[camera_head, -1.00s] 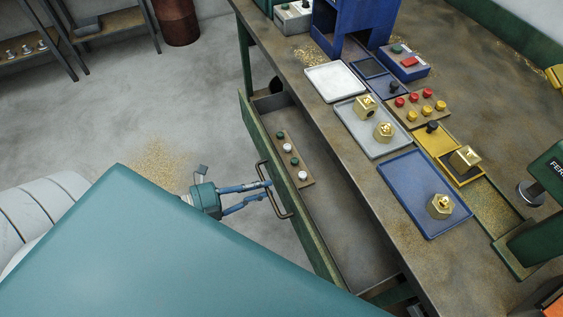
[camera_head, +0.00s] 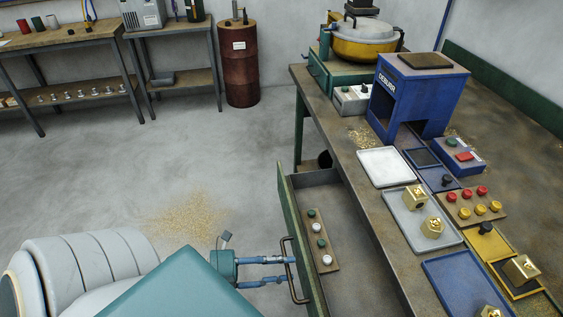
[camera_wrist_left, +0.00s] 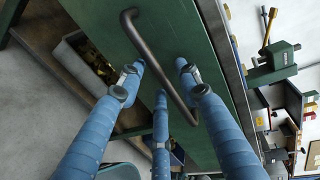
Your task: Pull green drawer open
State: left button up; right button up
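The green drawer (camera_head: 290,215) hangs under the long workbench and stands pulled out, its inside visible. A dark bar handle (camera_head: 291,275) is on its green front; it also crosses the middle of the left wrist view (camera_wrist_left: 166,78). My left gripper (camera_head: 288,271) is at the handle, its blue fingers pointing at the drawer front. In the left wrist view the fingers (camera_wrist_left: 160,78) are spread, with the bar running between them; firm contact does not show. My right gripper is not in view.
In the drawer lies a wooden strip (camera_head: 328,262) with green and white knobs. The workbench (camera_head: 345,150) carries a white tray (camera_head: 385,167), a blue deburring box (camera_head: 440,90) and brass parts. A rusty barrel (camera_head: 238,70) stands at the back.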

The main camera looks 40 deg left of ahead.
pick_arm(q)
jog(key=v, duration=1.2)
jog(key=shift+f, duration=0.1)
